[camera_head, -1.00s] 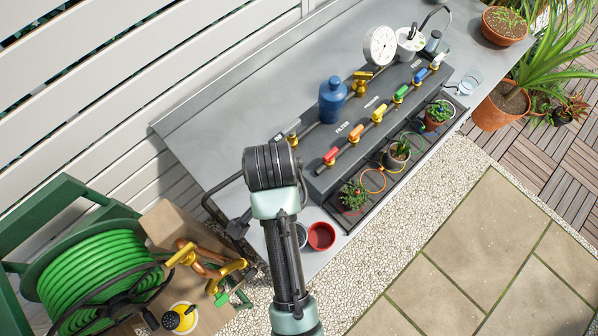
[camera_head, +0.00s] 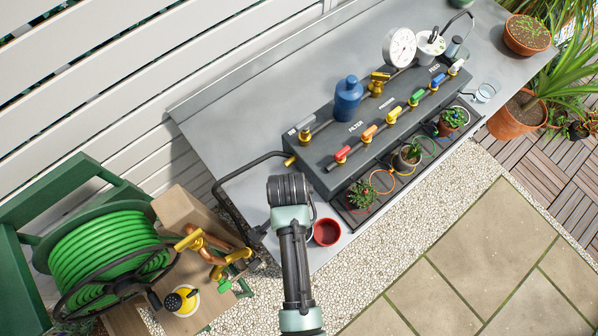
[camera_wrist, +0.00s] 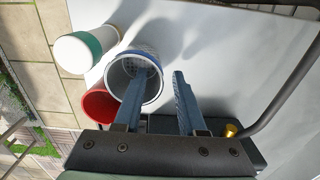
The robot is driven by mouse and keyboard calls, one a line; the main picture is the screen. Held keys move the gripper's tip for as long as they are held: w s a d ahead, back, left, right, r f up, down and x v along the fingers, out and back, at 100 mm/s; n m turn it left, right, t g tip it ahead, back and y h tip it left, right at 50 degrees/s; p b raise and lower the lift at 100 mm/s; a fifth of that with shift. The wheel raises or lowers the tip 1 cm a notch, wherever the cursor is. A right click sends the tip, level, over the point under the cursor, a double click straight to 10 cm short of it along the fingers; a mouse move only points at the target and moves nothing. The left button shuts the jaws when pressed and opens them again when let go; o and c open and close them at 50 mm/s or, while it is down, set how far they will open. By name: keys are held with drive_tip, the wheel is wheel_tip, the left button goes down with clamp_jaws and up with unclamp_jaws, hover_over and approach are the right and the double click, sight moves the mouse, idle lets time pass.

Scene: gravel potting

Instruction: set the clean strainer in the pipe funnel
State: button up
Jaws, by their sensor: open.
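In the wrist view a round grey cup with a blue outer edge and a perforated bottom (camera_wrist: 128,88), which looks like the strainer, stands on the grey table. My gripper (camera_wrist: 162,74) is open above it. The left finger overlaps the cup's opening and the right finger lies past its right rim. Whether they touch the rim cannot be told. In the head view my wrist hides my fingers and most of this cup. A yellow round piece with a black perforated disc (camera_head: 181,300) sits on the wooden stand; I cannot tell whether it is the pipe funnel.
A red cup (camera_wrist: 97,104) stands beside the grey cup, with a white and green cylinder (camera_wrist: 84,49) nearby. A black bent handle (camera_head: 226,205) rises close to my wrist. The valve block (camera_head: 370,125) and potted plants stand right of it. Copper-brass piping (camera_head: 205,248) is left.

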drive_tip(key=shift+c, duration=0.2)
clamp_jaws()
idle(1.1)
